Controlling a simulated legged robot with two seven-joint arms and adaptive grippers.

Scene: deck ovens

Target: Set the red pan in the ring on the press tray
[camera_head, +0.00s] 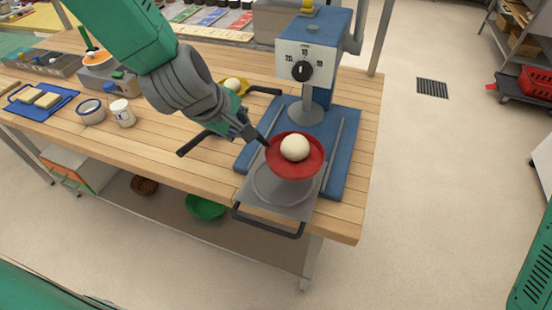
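The red pan (273,164) holds a pale dough ball (295,148). It is just above the press tray (307,208), over the back part of the ring (264,192). The ring's front part shows below the pan; the rest is hidden. A gap seems to show between pan and ring, but I cannot tell whether they touch. My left gripper (258,139) is at the pan's left side and appears shut on its handle, which is mostly hidden by the fingers. My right gripper is out of view.
The blue press (313,40) with dial and round plunger stands behind the tray. A yellow pan (243,87) with dough lies behind my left arm. A dark handle (195,143) shows beneath the arm. Jars (122,113) and a blue tray (62,103) stand left.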

